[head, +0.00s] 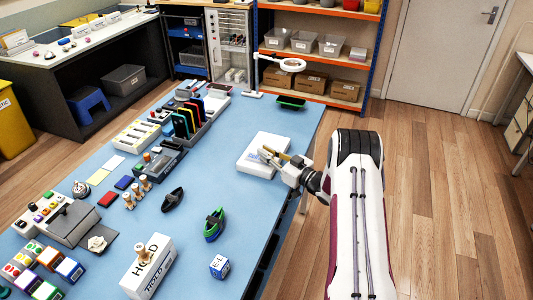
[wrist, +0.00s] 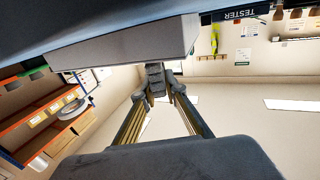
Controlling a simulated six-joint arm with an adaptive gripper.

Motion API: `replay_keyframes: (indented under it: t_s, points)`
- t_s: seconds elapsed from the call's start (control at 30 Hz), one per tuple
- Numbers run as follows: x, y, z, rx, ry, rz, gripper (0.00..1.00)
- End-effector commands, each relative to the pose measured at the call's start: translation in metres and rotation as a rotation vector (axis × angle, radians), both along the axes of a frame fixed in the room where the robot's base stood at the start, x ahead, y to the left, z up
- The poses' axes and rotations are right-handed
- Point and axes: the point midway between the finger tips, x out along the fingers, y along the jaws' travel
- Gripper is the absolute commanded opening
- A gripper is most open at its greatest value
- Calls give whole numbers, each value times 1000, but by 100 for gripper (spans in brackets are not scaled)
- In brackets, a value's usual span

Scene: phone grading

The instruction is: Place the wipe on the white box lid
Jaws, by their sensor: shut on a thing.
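The white box (head: 250,165) lies flat near the right edge of the blue table, its pale lid facing up. My gripper (head: 265,152) reaches in from the right, with its tan fingers low over the lid. In the wrist view my gripper (wrist: 158,88) has its fingers drawn together at dark tips, close to a pale grey box face (wrist: 115,57). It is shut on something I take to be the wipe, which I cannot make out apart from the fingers. I cannot tell whether it touches the lid.
A rack of upright coloured phones (head: 187,122) stands left of the box. A black clamp (head: 173,200), a green clamp (head: 214,224), a lettered cube (head: 219,266) and a HOLD box (head: 148,266) stand nearer. A ring lamp (head: 292,65) stands behind. Table in front of the white box is clear.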

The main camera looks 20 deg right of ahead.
Motion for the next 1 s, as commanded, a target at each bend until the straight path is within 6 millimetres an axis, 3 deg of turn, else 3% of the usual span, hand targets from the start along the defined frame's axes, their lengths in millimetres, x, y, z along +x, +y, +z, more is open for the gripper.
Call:
replay_keyframes:
  t_s: [0.47, 0.57, 1.0]
  points:
    - [0, 0, -5, 0, 0, 0, 3]
    - [0, 0, -5, 0, 0, 0, 28]
    - [0, 0, -3, 0, 0, 0, 28]
